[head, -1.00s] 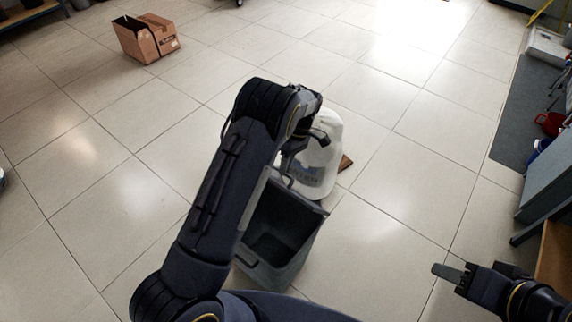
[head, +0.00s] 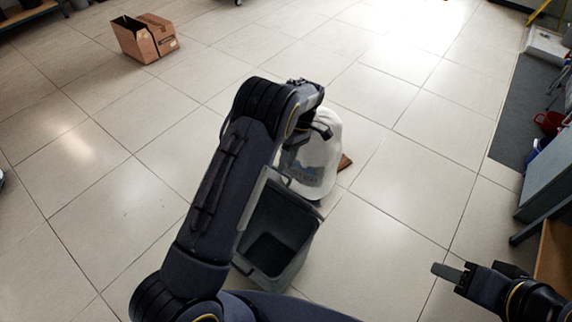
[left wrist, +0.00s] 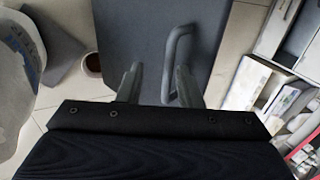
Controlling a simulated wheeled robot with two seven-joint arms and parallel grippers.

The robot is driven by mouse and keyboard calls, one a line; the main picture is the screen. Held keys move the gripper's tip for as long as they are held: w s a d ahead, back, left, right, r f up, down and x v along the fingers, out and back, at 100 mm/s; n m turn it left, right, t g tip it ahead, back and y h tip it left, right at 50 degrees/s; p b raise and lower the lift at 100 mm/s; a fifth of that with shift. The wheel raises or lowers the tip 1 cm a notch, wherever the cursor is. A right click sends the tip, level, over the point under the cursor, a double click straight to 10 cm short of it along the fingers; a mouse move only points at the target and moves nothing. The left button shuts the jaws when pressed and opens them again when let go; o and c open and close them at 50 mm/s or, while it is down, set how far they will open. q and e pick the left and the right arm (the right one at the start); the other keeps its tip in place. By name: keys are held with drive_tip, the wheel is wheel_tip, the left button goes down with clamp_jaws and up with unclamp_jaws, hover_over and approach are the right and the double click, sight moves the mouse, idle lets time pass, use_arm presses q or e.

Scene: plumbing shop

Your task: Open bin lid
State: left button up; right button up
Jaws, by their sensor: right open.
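The grey bin (head: 292,262) stands on the floor below my left arm in the head view. Its mouth is uncovered and its dark inside shows. In the left wrist view a grey panel that looks like the lid (left wrist: 130,35) carries a bar handle (left wrist: 176,48). My left gripper (left wrist: 158,85) has its fingers apart, with the handle close by the right finger; contact cannot be told. In the head view the left gripper (head: 292,157) is partly hidden by its arm, which also hides most of the lid. My right gripper (head: 482,268) is open and empty at lower right.
A white bag (head: 318,160) stands just behind the bin, with a brown piece (head: 345,162) beside it. A cardboard box (head: 145,38) lies far left. A grey cabinet (head: 548,180) and dark mat (head: 510,125) are at right. The tiled floor between is clear.

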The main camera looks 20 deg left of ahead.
use_arm(q)
drive_tip(key=shift+v, duration=2.75)
use_arm(e)
drive_tip(key=shift+r, duration=0.2)
use_arm(q)
drive_tip(key=s+a+r+m+t+h+p, duration=0.2)
drive_tip(key=s+a+r+m+h+p, duration=0.15)
drive_tip(key=s+r, duration=0.55)
drive_tip(key=s+a+r+m+t+h+p, duration=0.25)
drive_tip(key=s+a+r, duration=0.2)
drive_tip(key=r, duration=0.85)
drive_tip(key=s+d+r+m+t+p, duration=0.2)
drive_tip(key=s+m+t, duration=0.1)
drive_tip(key=s, duration=0.6)
drive_tip(key=s+d+r+m+t+p, duration=0.2)
drive_tip(key=s+m+t, duration=0.1)
drive_tip(key=s, duration=0.7)
drive_tip(key=shift+s+d+p, duration=0.15)
drive_tip(key=shift+d+p, duration=0.05)
drive_tip(key=shift+p, duration=0.1)
use_arm(e)
wheel_tip(320, 180, up, 10)
drive_tip(key=shift+r, duration=0.15)
drive_tip(key=shift+c, duration=1)
